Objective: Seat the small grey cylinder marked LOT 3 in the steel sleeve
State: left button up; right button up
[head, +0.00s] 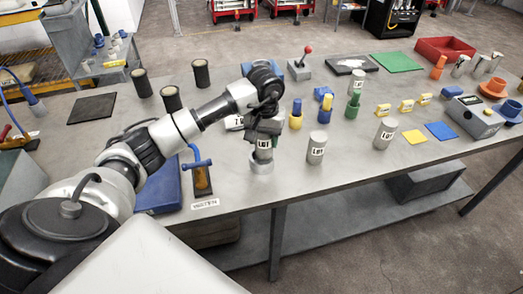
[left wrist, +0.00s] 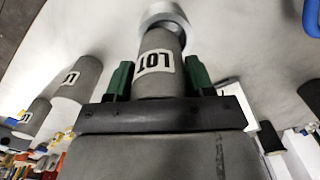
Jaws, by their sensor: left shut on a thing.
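My left gripper (head: 263,137) is shut on a small grey cylinder (head: 264,153) with a white LOT label. The cylinder also shows in the left wrist view (left wrist: 160,45) between the green fingertips (left wrist: 159,72); its lot number is not readable. The short, light steel sleeve (head: 262,166) stands on the bench right under it and also shows in the left wrist view (left wrist: 163,12). The cylinder's lower end is at the sleeve's mouth; I cannot tell how far inside it is. The cylinder looks about upright. My right gripper is not in view.
Other grey LOT cylinders stand to the right, one near (head: 317,148), one farther right (head: 384,134) and one behind (head: 357,83). A blue-handled tool (head: 200,177) stands left of the sleeve. The bench's front edge is close by. Bare bench lies between the sleeve and nearest cylinder.

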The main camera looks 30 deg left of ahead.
aim_at(262, 150)
pick_arm(q)
jog(key=shift+s+a+f, duration=0.2)
jog(key=shift+a+f, duration=0.1)
notch_tip(262, 150, down, 4)
jog(key=shift+r+b, duration=0.25)
jog(key=shift+b, duration=0.7)
jog(key=shift+f, duration=0.15)
jog(key=shift+w, duration=0.1)
jog(key=shift+f, duration=0.1)
jog(key=o, duration=1.2)
